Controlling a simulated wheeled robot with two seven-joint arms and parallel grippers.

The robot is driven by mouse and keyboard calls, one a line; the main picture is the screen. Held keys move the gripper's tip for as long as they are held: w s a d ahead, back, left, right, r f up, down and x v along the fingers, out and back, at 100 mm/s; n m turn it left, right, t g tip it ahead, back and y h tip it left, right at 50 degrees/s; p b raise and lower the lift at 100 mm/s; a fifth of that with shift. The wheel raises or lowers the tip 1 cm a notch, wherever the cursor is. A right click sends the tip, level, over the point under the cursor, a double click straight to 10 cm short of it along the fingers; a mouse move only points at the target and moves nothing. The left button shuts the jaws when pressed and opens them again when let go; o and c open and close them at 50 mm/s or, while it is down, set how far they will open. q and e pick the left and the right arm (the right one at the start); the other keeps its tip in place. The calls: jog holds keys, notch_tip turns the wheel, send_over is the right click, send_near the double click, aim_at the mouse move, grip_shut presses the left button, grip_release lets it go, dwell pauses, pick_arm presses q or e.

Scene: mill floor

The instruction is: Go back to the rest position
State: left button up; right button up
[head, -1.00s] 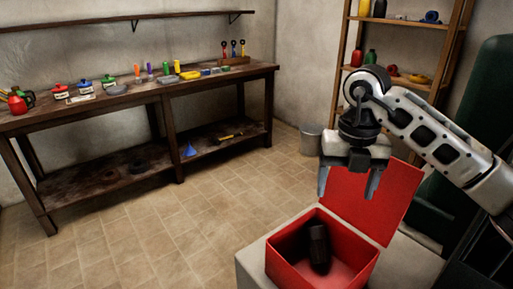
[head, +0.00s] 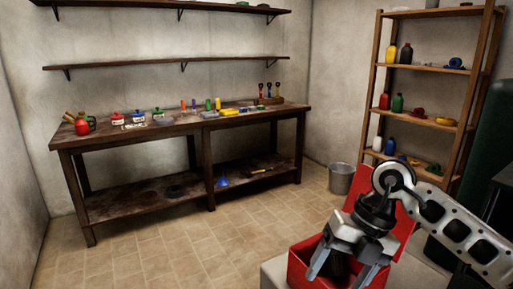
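My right gripper (head: 342,264) is in the head view at the lower right, above the open red box (head: 299,268). Its two fingers are spread apart and nothing shows between them as held. The box stands on a pale block (head: 273,272) with its red lid (head: 361,197) raised at the back. A dark object (head: 335,268) shows partly inside the box, behind the fingers. My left gripper is not in the view.
A dark wooden workbench (head: 181,130) with bottles, tins and tools stands along the back wall. A wooden shelf rack (head: 420,69) holds bottles at the right, with a grey bucket (head: 341,179) on the floor near it. The tiled floor (head: 190,253) in front is clear.

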jog(key=s+a+r+m+y, duration=0.1)
jog(key=s+a+y, duration=0.3)
jog(key=a+y, duration=0.35)
jog(key=s+a+r+m+y, duration=0.1)
jog(key=s+a+r+y, duration=0.15)
jog(key=a+y, duration=0.5)
jog(key=w+d+f+m+t+h, duration=0.2)
jog(key=d+f+m+t+h, duration=0.3)
jog(key=m+t, duration=0.55)
jog(key=w+d+f+m+t+h, duration=0.1)
jog(key=d+f+m+t+h, duration=0.55)
jog(key=m, duration=0.75)
jog(key=s+d+f+m+g+h, duration=0.2)
jog(key=s+f+m, duration=0.1)
jog(key=s+f, duration=0.3)
jog(key=s+d+f+m+g+h, duration=0.2)
jog(key=s+f, duration=0.4)
jog(key=f, duration=0.4)
jog(key=shift+s+m+g+h, duration=0.15)
jog(key=shift+m+g+h, duration=0.2)
jog(key=shift+m+g, duration=0.4)
